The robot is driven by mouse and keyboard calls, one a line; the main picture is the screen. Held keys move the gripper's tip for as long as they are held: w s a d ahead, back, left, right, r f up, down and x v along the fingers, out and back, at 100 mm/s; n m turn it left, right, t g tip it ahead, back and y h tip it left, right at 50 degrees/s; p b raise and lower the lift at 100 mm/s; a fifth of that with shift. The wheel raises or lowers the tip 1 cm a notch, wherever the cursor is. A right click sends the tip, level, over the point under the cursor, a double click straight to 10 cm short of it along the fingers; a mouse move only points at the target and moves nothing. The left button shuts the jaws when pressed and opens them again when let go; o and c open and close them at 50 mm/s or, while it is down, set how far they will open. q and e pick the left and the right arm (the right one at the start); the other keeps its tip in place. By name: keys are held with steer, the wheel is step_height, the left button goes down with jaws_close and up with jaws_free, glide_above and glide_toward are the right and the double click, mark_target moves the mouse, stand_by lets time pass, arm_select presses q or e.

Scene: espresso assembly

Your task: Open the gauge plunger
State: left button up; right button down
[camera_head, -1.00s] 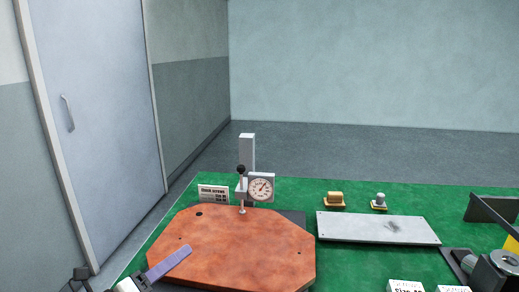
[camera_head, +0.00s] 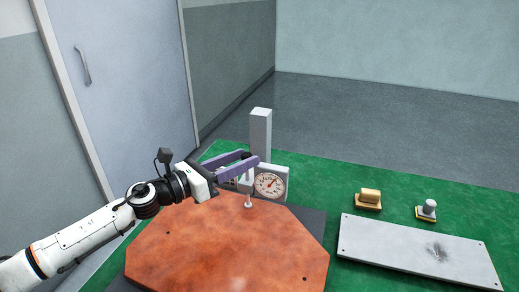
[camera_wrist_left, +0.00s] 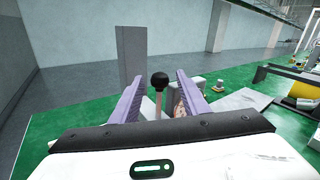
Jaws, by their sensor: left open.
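The gauge (camera_head: 270,184) has a round white dial with a red needle and stands at the far edge of the copper-coloured plate (camera_head: 230,245), in front of a grey post (camera_head: 261,132). The gauge plunger shows its lower tip (camera_head: 248,199) over the plate in the head view. Its black ball knob (camera_wrist_left: 159,80) shows on a thin stem in the left wrist view. My left gripper (camera_head: 251,160) has purple fingers and is open. In the wrist view the knob lies between its two fingers, apart from both. The fingers partly hide the knob in the head view. My right gripper is not in view.
A grey metal slab (camera_head: 415,252) lies on the green mat (camera_head: 335,190) to the right. A brush-like block (camera_head: 369,199) and a small knobbed piece (camera_head: 427,210) sit behind it. Clear mat lies between the gauge and these.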

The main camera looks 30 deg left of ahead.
arm_select(q)
steer(key=shift+p+x, duration=0.6)
steer(key=shift+x, duration=2.35)
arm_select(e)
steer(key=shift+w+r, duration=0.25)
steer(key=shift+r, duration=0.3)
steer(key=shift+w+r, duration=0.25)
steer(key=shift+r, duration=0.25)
arm_select(q)
jaws_close()
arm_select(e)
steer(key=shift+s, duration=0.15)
